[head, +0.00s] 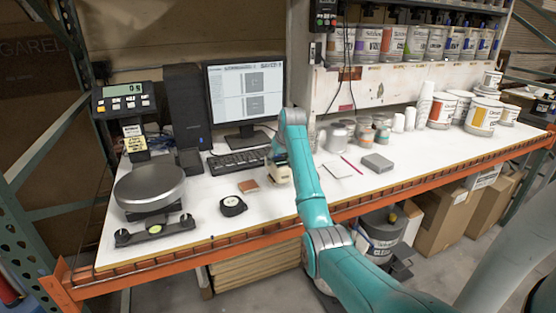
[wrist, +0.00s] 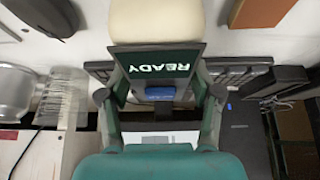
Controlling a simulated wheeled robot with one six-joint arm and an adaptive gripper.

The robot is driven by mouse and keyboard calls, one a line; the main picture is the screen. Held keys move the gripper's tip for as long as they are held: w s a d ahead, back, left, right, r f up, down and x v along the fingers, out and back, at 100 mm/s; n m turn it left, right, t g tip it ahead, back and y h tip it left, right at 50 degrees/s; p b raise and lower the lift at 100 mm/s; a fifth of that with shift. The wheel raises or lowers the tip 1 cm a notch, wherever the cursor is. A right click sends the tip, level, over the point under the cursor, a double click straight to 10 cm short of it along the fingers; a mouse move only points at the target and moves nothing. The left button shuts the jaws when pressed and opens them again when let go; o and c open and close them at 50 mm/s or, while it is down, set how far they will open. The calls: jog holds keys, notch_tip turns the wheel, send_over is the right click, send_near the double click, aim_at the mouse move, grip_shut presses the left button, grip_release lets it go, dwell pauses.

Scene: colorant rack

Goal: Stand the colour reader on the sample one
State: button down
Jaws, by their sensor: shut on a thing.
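The colour reader, a cream device with a dark screen reading READY (wrist: 158,60), is between my gripper's fingers (wrist: 160,88). In the head view the cream reader (head: 280,174) shows at the end of my arm, in front of the keyboard, apparently just above the table. My gripper (head: 275,158) is shut on it. A small brown flat sample (head: 248,186) lies on the table to the left of the reader; it also shows in the wrist view (wrist: 262,12) at the upper right. No mark naming it sample one can be read. The reader's underside is hidden.
A black tape measure (head: 232,206) lies in front of the brown sample. The keyboard (head: 240,162) and monitor (head: 246,95) are behind. A round scale (head: 149,187) stands left. A white sheet (head: 338,169), red pencil and grey box (head: 377,163) lie right of my arm.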

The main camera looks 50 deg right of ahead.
jog(key=shift+c, duration=1.1)
grip_release()
jog(key=shift+f, duration=0.1)
jog(key=v, duration=1.2)
